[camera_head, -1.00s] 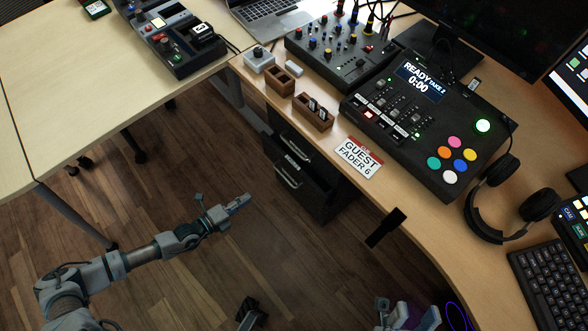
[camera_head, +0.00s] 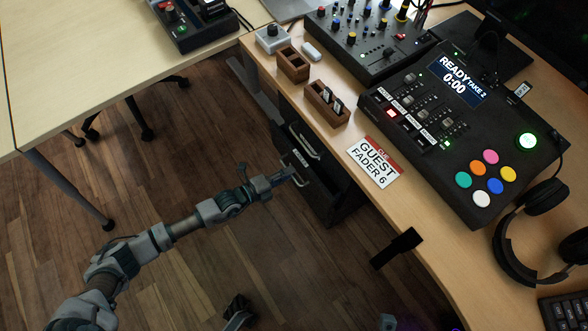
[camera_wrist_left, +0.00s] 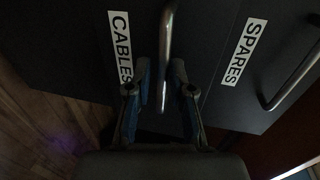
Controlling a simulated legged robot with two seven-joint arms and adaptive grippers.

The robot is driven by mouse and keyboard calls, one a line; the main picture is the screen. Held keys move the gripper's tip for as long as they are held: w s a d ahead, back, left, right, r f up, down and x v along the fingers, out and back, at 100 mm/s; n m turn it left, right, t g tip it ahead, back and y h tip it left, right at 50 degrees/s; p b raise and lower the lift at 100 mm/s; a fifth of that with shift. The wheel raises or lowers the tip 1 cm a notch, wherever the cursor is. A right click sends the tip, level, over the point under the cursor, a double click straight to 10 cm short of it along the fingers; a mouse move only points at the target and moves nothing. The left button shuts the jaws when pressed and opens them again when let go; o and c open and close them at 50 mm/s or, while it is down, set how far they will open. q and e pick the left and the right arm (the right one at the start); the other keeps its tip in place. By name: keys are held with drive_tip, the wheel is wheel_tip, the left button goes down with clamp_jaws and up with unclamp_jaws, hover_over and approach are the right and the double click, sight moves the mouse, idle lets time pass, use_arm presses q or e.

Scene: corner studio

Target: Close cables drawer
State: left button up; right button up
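A dark drawer unit (camera_head: 325,190) stands under the desk, with two metal handles facing my left arm. In the wrist view the drawer front labelled CABLES (camera_wrist_left: 90,45) is on the left, with its vertical bar handle (camera_wrist_left: 167,35) in the middle. My left gripper (camera_head: 290,175) is at the lower handle. In the wrist view its two fingers (camera_wrist_left: 161,75) lie on either side of the CABLES handle, apart, with small gaps. How far the drawer stands out is too dark to tell. My right gripper is not clearly visible.
The drawer front labelled SPARES (camera_wrist_left: 220,90), with its own handle (camera_wrist_left: 293,80), is beside the CABLES front. The desk edge (camera_head: 345,160) overhangs the unit. A black bracket (camera_head: 397,248) juts from that edge. The wooden floor (camera_head: 190,260) around my arm is open.

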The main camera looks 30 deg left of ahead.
use_arm(q)
drive_tip(key=shift+w+d+f, duration=0.1)
drive_tip(key=shift+w+d, duration=0.15)
drive_tip(key=shift+w, duration=0.3)
clamp_jaws()
